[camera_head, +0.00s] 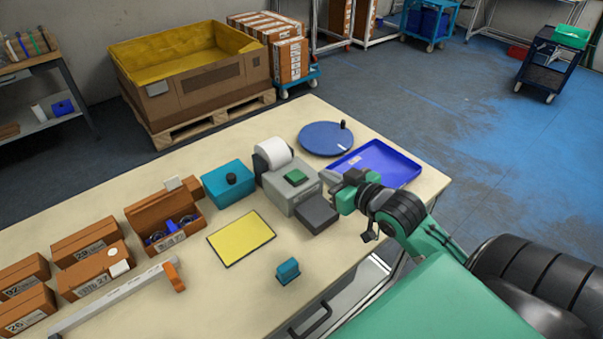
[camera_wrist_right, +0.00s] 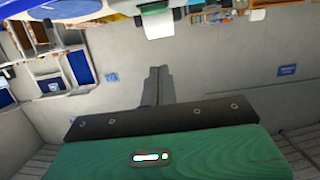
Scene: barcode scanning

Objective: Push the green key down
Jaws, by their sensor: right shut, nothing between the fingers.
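The green key (camera_head: 296,177) sits on top of a grey label printer (camera_head: 283,194) with a white paper roll (camera_head: 273,152) behind it. The key looks raised above the casing. My right gripper (camera_head: 330,178) is just right of the printer, its fingertips pointing left towards the key and apart from it. In the right wrist view, the two fingers (camera_wrist_right: 156,84) are together with nothing between them. My left gripper is in neither view.
A dark grey block (camera_head: 316,213) stands in front of the printer. A blue tray (camera_head: 378,162) and round blue turntable (camera_head: 326,138) lie behind my right gripper. A yellow mat (camera_head: 241,238) lies in front.

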